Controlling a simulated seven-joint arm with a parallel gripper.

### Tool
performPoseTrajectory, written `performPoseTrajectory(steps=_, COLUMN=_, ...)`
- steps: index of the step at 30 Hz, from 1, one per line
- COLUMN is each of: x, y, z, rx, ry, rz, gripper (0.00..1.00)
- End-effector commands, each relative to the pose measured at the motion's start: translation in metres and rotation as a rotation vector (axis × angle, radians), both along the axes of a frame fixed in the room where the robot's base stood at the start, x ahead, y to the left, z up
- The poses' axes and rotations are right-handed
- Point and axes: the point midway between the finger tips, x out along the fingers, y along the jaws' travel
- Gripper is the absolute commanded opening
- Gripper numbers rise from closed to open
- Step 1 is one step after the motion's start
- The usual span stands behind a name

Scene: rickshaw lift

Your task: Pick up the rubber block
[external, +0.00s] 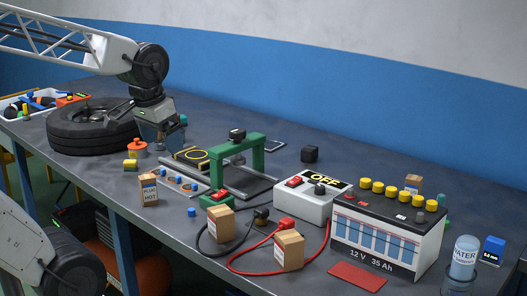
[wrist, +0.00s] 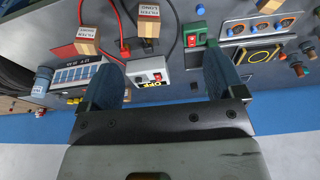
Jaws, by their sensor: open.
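A black cube (external: 310,154), which looks like the rubber block, sits on the dark workbench behind the charger box, to the right of the green press. A small dark shape (wrist: 194,86) between my fingers in the wrist view may be the same cube, but it is too small to be sure. My gripper (external: 166,138) hangs above the bench beside the tyre, well to the left of the cube and apart from it. In the wrist view, my gripper (wrist: 162,60) has its two blue fingers spread wide with nothing held between them.
The green press (external: 238,150) stands between my gripper and the cube. The charger box (external: 311,194) and battery (external: 388,233) stand in front and to the right. The tyre (external: 92,127) lies at left. Bench around the cube is clear.

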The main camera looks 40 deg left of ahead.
Motion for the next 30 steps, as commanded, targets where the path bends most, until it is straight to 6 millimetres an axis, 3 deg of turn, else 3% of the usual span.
performPoseTrajectory(steps=5, x=0.004, y=0.000, z=0.001, rx=-0.008, ry=0.006, rz=0.010, gripper=0.88)
performPoseTrajectory(steps=11, x=0.023, y=-0.002, z=0.007, rx=-0.047, ry=0.034, rz=0.061, gripper=0.88)
performPoseTrajectory(steps=17, x=0.059, y=-0.005, z=0.015, rx=-0.116, ry=0.084, rz=0.150, gripper=0.88)
performPoseTrajectory(steps=30, x=0.156, y=-0.006, z=0.025, rx=-0.293, ry=0.215, rz=0.381, gripper=0.88)
